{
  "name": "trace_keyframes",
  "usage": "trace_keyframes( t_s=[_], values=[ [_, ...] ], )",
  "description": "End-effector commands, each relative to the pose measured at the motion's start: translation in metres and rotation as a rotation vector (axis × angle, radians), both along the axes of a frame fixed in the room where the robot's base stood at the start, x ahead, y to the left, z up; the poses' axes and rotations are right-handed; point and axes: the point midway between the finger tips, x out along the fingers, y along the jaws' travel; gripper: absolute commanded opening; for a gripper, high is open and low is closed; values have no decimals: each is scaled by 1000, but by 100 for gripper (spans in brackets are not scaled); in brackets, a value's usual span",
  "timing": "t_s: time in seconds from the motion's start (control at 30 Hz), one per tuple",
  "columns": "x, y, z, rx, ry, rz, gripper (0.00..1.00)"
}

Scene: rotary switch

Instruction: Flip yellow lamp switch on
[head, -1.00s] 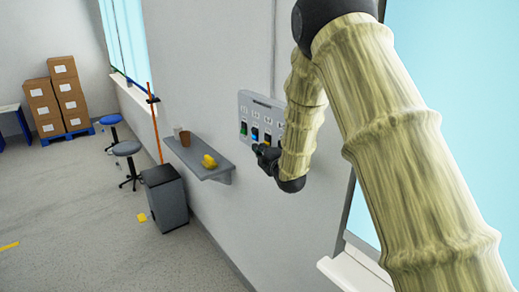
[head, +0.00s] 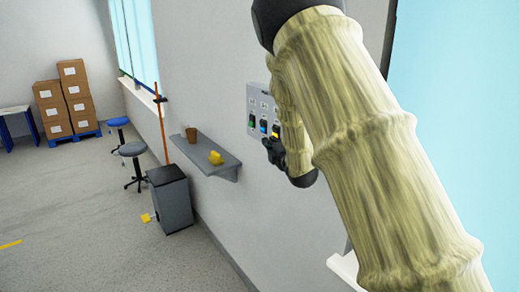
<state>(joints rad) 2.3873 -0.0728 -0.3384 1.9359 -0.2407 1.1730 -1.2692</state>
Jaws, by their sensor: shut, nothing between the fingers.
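A grey switch panel (head: 254,96) is fixed to the wall in the head view. It shows a green switch (head: 252,120), a blue switch (head: 263,126) and a yellow switch (head: 275,131) in a row, left to right. Its right part is hidden behind my arm. My gripper (head: 268,144) is dark and shut, with nothing held. It is just below the blue and yellow switches in the picture. I cannot tell whether it touches the panel. The switch positions are too small to read, and no lamp can be made out.
Left of the panel, a grey wall shelf (head: 212,160) holds a brown cup (head: 191,135) and a yellow object (head: 216,158). Below it stand a dark grey cabinet (head: 170,203) and stools (head: 133,150). Stacked boxes (head: 76,90) are at the back left. The floor at left is mostly clear.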

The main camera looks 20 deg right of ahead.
Motion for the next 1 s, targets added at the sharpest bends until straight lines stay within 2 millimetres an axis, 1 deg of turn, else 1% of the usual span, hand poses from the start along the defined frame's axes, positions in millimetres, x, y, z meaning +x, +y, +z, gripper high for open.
trace_keyframes(
  t_s=[0.03,0.17,0.27,0.37,0.6,0.63,0.8,1.0],
  values=[
    [1,-4,8,-2,-8,-4,0],
    [2,-4,9,-2,-10,-5,0],
    [1,-1,8,-3,-11,-5,0],
    [0,9,5,-3,-8,-2,0],
    [-7,47,-5,-3,-2,5,0],
    [-15,44,-5,-2,-2,2,0],
    [-48,42,-8,-2,0,2,0],
    [-82,40,-8,-1,0,1,0]
  ],
)
